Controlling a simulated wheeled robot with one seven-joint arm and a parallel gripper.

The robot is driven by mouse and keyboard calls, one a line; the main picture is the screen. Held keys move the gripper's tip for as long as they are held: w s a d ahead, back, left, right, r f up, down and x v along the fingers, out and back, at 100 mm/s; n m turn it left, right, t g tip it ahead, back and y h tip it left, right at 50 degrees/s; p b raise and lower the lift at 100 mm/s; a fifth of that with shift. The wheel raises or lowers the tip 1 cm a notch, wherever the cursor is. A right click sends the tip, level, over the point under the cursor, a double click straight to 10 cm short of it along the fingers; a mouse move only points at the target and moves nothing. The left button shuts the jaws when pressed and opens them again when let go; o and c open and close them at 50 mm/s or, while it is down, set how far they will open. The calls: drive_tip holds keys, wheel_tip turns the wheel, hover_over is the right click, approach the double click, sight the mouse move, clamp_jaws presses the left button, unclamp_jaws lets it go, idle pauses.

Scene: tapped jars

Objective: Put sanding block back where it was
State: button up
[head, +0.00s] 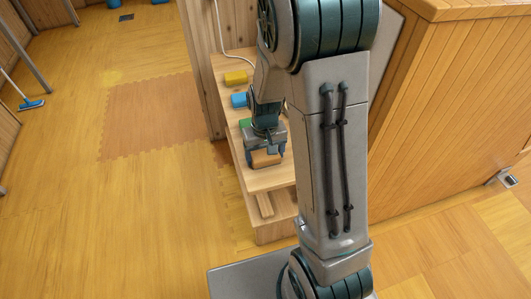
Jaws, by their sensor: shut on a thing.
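My gripper (266,152) points down over the near end of a low wooden bench (272,178). It is shut on an orange-brown block, which looks like the sanding block (266,159). I cannot tell whether the block touches the bench top or is held just above it. My arm hides part of the bench to the right.
A wooden cabinet (455,110) stands at right. The floor at left is open, with a blue broom (31,104) far off.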

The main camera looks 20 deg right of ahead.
sight(265, 154)
drive_tip(key=o, duration=0.9)
wheel_tip(265, 154, up, 12)
drive_tip(key=p, duration=0.2)
drive_tip(key=s+r, duration=0.2)
drive_tip(key=s, duration=0.2)
drive_tip(key=s+r+t, duration=0.1)
drive_tip(key=s+r, duration=0.1)
drive_tip(key=s, duration=0.3)
drive_tip(key=s+r+t, duration=0.1)
drive_tip(key=s+r, duration=0.2)
drive_tip(key=s, duration=0.1)
drive_tip(key=shift+s+a, duration=0.1)
drive_tip(key=shift+s, duration=0.3)
